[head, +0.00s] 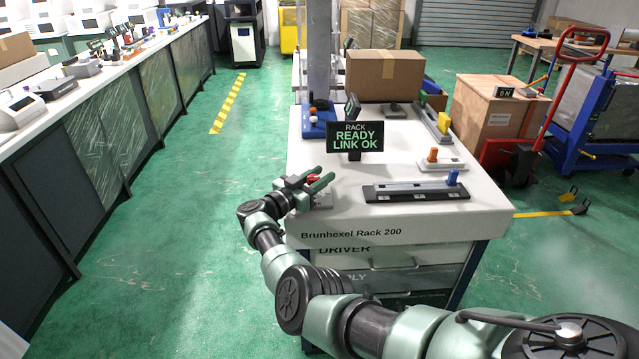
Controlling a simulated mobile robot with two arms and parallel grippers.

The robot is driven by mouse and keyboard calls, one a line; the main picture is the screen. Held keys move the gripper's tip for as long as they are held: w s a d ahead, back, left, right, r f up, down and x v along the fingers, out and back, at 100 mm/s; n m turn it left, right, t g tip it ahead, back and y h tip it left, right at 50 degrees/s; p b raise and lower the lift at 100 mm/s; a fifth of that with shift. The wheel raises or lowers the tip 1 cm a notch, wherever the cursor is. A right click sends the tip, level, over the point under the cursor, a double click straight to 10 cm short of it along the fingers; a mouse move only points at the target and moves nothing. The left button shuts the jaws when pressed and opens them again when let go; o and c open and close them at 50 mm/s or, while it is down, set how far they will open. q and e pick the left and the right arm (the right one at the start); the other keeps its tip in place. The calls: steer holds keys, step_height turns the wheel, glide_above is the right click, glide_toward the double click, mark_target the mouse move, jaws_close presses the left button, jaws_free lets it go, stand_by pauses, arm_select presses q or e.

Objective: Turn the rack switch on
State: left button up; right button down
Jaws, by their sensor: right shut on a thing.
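The rack (475,205) is a white-topped cabinet labelled "Brunhexel Rack 200". A black display (355,138) on it reads "RACK READY LINK OK" in green. My right gripper (322,181) is at the left front of the rack top, its fingers shut on a small red knob (313,177) on a pale base. The fingers partly hide the knob, and I cannot tell its setting. Also on the top are a dark slide panel with a blue handle (452,178) and a pale panel with an orange handle (433,155). My left gripper is not in view.
A yellow-handled slider (443,123) lies near the right edge. A red pallet jack (530,150) stands at right. Green floor is free at left.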

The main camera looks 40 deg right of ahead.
mark_target(309, 183)
steer(key=shift+d+r, duration=0.1)
steer(key=shift+r, duration=0.15)
steer(key=c, duration=1)
jaws_free()
steer(key=shift+f, duration=0.15)
steer(key=shift+a, duration=0.2)
steer(key=v, duration=0.7)
steer(key=shift+a, duration=0.2)
